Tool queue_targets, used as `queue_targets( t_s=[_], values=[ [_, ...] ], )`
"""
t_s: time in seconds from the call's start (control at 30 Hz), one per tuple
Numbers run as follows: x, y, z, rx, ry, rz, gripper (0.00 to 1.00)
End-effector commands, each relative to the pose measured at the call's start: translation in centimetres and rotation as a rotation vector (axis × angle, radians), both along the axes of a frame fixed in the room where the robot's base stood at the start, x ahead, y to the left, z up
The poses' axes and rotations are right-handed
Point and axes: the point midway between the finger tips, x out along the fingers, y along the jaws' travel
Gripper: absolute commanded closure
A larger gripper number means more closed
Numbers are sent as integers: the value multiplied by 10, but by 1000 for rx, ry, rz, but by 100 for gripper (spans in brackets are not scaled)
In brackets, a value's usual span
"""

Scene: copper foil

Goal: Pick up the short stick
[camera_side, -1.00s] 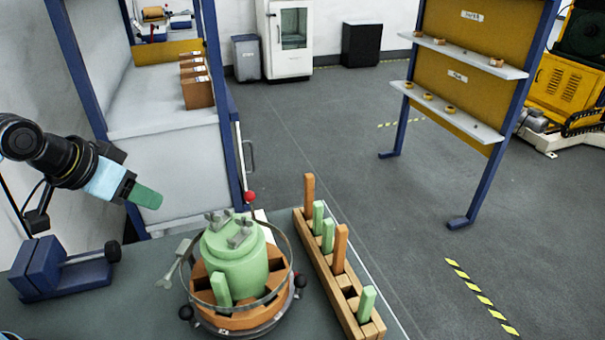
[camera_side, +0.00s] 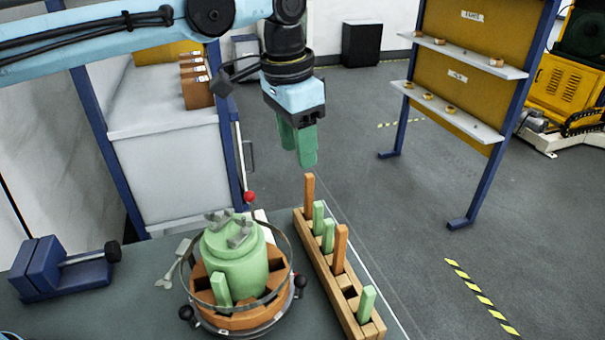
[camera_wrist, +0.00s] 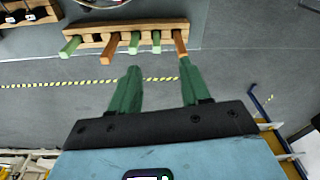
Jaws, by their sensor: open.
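A long wooden rack (camera_side: 354,317) stands at the table's right edge and holds upright sticks. Three shorter green sticks stand in it: one at the near end (camera_side: 367,303), one in the middle (camera_side: 327,236) and one farther back (camera_side: 318,216). Two taller orange sticks, a far one (camera_side: 308,193) and a nearer one (camera_side: 340,248), stand among them. My gripper (camera_side: 300,157) is open and empty, pointing down above the far end of the rack. In the wrist view the green fingers (camera_wrist: 158,66) are apart, and the right fingertip overlaps the far orange stick (camera_wrist: 180,44).
A round orange holder (camera_side: 238,318) with a green canister (camera_side: 236,258), a green stick and a wire hoop stands left of the rack. A blue vise (camera_side: 62,272) sits at the table's left. A shelf unit (camera_side: 470,70) stands beyond, across open floor.

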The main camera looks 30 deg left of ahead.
Motion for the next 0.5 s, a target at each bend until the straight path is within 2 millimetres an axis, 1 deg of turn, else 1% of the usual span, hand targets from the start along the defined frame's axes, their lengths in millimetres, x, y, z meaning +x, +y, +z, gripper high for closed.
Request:
queue_targets(
  t_s=[0.03, 0.1, 0.2, 0.33, 0.5],
  values=[
    [3, -16, -4, 11, 20, -33, 53],
    [3, -32, -10, 26, 45, -69, 53],
    [3, -49, -18, 44, 73, -109, 53],
    [1, -61, -23, 56, 96, -139, 53],
    [1, -65, -34, 62, 103, -148, 53]
  ],
)
